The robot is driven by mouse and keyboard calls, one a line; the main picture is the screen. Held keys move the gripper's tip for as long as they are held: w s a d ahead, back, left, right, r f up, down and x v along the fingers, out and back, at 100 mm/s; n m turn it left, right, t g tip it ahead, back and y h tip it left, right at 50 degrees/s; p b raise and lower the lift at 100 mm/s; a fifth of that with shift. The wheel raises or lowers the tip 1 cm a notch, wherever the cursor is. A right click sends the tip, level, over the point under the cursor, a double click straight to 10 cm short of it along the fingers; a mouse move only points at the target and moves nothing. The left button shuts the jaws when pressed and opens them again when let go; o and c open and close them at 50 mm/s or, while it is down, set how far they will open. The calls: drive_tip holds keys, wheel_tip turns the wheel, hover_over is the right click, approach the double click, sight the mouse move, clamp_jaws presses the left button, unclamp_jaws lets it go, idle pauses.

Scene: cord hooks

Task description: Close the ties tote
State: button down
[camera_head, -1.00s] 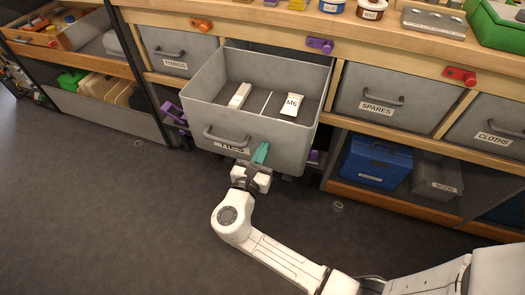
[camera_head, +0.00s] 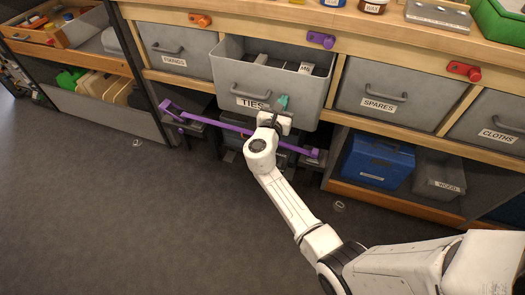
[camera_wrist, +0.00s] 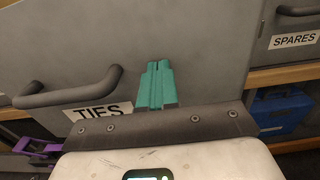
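The grey ties tote (camera_head: 238,100) sits partly pulled out of the bench, between the fixings and spares totes, with its label and handle (camera_head: 250,88) on the front. The back of its inside is under the bench top. My gripper (camera_head: 282,103) is at the right part of its front face, right of the label. In the wrist view the teal fingertips (camera_wrist: 155,88) are together, with nothing seen between them, and lie against or very near the tote front (camera_wrist: 195,50). The tote handle (camera_wrist: 70,93) is left of them, not gripped.
The fixings tote (camera_head: 178,50) and spares tote (camera_head: 375,92) sit in the bench on either side. A purple bar (camera_head: 215,120) runs below the ties tote. A blue box (camera_head: 378,160) stands on the lower shelf.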

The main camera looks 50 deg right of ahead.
drive_tip(key=b+x, duration=0.6)
drive_tip(key=x, duration=0.9)
drive_tip(key=shift+f, duration=0.15)
drive_tip(key=shift+w+b, duration=0.1)
drive_tip(key=shift+b, duration=0.2)
drive_tip(key=shift+d+r, duration=0.1)
drive_tip(key=shift+r, duration=0.2)
drive_tip(key=shift+s+a+p, duration=0.2)
drive_tip(key=shift+a+p, duration=0.05)
drive_tip(key=shift+p, duration=0.05)
drive_tip(key=p+v, duration=0.4)
drive_tip(key=v, duration=1)
drive_tip(key=shift+f, duration=0.2)
drive_tip(key=shift+w, duration=0.1)
